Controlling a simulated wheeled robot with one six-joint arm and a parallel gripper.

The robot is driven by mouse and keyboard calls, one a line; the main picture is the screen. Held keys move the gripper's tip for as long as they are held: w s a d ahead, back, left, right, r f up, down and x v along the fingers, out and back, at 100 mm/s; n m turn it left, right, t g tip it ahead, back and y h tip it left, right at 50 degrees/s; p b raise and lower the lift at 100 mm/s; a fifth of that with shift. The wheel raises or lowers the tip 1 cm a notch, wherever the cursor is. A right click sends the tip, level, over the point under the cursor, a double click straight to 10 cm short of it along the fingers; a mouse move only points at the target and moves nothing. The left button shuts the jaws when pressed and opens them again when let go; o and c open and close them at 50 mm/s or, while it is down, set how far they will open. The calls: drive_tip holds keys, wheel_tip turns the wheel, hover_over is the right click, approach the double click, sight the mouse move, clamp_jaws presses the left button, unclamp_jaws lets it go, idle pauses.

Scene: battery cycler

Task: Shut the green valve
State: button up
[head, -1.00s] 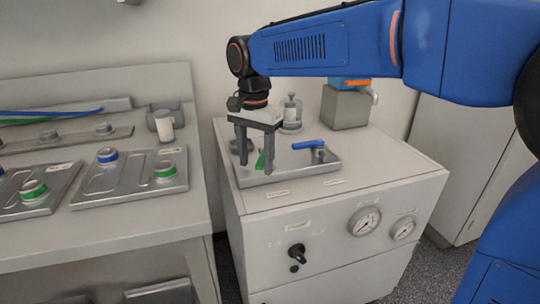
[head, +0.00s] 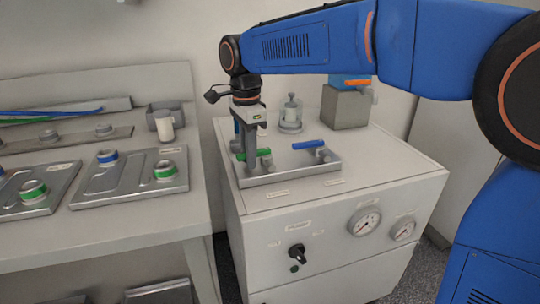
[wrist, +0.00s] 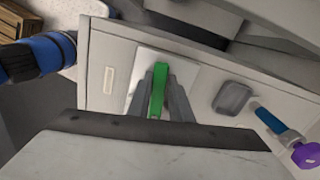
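The green valve's handle (head: 263,153) stands on the metal plate (head: 300,172) on top of the white cabinet. It runs left to right in the head view, parallel to the blue handle. My gripper (head: 249,160) points straight down over the handle, one finger in front and partly hiding it. In the wrist view the green handle (wrist: 158,88) fills the narrow gap between my fingers, which lie close along both sides. The gripper appears shut on it.
The blue handle (head: 308,145) sits right on the same plate. Gauges (head: 364,221) and a black knob (head: 297,251) are on the cabinet front. A bench with trays (head: 130,185) is at left.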

drive_tip(key=shift+w+a+m, duration=0.15)
drive_tip(key=shift+w+m, duration=0.15)
drive_tip(key=shift+m, duration=0.5)
drive_tip(key=shift+w+a, duration=0.1)
drive_tip(key=shift+w, duration=0.05)
drive_tip(key=shift+o, duration=1.2)
wheel_tip(320, 180, up, 8)
drive_tip(key=shift+w, duration=0.2)
